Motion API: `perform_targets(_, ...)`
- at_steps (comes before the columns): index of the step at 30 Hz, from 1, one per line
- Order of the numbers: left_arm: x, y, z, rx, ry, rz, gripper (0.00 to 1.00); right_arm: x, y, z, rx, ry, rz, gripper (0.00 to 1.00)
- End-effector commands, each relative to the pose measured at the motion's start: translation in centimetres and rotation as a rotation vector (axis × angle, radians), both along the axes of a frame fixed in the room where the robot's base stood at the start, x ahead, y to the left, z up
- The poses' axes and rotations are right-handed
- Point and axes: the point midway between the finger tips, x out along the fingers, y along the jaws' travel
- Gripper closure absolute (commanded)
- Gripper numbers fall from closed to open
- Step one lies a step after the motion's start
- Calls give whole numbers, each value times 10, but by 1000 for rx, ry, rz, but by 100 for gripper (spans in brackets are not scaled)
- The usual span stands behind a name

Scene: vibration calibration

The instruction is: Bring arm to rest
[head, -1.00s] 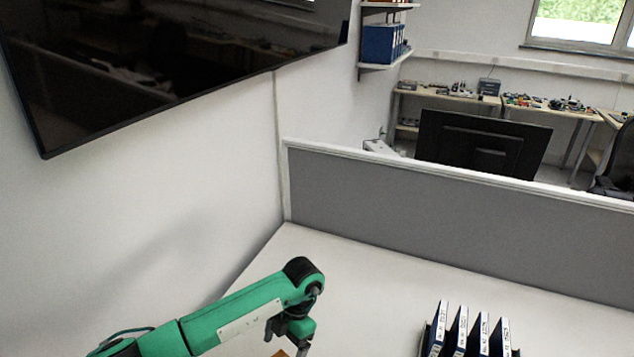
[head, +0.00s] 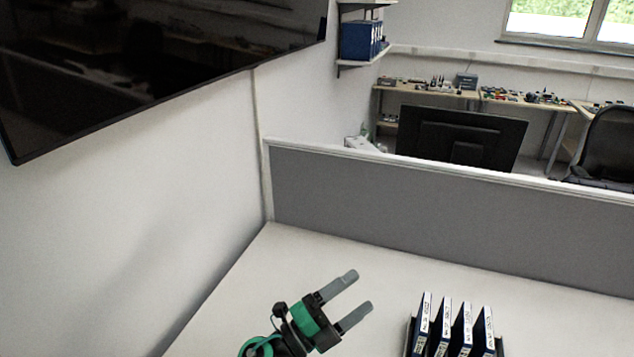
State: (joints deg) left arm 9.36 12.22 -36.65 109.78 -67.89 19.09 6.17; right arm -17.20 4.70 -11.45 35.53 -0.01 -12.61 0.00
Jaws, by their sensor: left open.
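My left gripper (head: 359,295) is at the bottom middle of the head view, above the white table (head: 300,262). Its two grey fingers are parallel and spread apart, pointing up and to the right, with nothing between them. The green and black wrist shows behind the fingers, and the rest of the left arm is cut off by the lower edge. My right gripper and arm are out of view.
Several dark blue binders (head: 442,325) stand in a rack to the right of the gripper. A grey partition (head: 420,205) closes the table's back. A white wall with a large dark screen (head: 150,65) is at left. Table surface between gripper and partition is clear.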

Motion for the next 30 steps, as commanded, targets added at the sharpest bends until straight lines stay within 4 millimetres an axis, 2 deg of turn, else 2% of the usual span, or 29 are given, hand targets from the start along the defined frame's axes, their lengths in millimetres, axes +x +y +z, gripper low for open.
perform_targets(3,17,48,5,-175,174,201,15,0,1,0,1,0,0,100)
perform_targets(7,30,105,-9,-331,386,414,15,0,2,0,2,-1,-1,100)
perform_targets(11,28,161,-40,-454,621,616,15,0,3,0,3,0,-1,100)
perform_targets(14,14,200,-71,-524,814,762,15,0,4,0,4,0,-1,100)
perform_targets(17,-10,232,-106,-572,1016,895,15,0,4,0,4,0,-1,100)
perform_targets(21,-59,265,-152,-603,1309,1057,15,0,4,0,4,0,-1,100)
perform_targets(24,-98,278,-176,-597,1495,1143,15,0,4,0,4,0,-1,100)
perform_targets(30,-162,289,-201,-554,1768,1243,15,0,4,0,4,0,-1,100)
